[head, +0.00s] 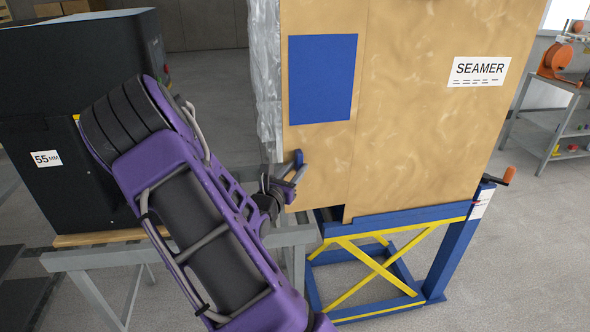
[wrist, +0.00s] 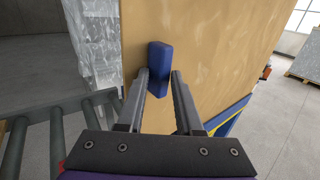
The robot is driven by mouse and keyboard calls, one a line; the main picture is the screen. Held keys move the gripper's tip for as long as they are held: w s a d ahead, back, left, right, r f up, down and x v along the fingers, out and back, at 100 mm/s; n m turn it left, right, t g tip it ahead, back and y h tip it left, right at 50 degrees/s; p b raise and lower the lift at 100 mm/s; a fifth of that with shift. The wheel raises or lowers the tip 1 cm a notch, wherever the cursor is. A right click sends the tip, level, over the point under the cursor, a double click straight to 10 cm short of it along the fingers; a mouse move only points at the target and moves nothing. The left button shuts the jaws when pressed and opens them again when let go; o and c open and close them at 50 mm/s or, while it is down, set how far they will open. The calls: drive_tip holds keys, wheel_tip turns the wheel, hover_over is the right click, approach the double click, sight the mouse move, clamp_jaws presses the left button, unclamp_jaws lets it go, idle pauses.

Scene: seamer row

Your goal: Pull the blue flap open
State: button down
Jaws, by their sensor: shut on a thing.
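The tan seamer cabinet (head: 430,120) fills the upper middle of the head view. A flat blue panel (head: 323,78) is set on its narrow left face section, left of a vertical seam. A blue handle (head: 298,160) sits below that panel, near the cabinet's left edge. My gripper (head: 288,178) reaches it from the left. In the wrist view the blue handle (wrist: 160,62) stands upright between the fingertips of my gripper (wrist: 161,76), which is shut on it. The section looks flush with the rest of the face. The finger contact is partly hidden.
A blue and yellow lift stand (head: 375,262) carries the cabinet. A grey roller conveyor (head: 285,237) runs below my arm. A black box marked 55 mm (head: 60,185) stands left. Floor at front right is clear.

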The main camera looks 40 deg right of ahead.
drive_tip(key=c, duration=0.8)
unclamp_jaws()
drive_tip(key=shift+a, duration=0.15)
drive_tip(key=shift+o, duration=0.2)
drive_tip(key=v, duration=1.7)
drive_tip(key=shift+a, duration=0.2)
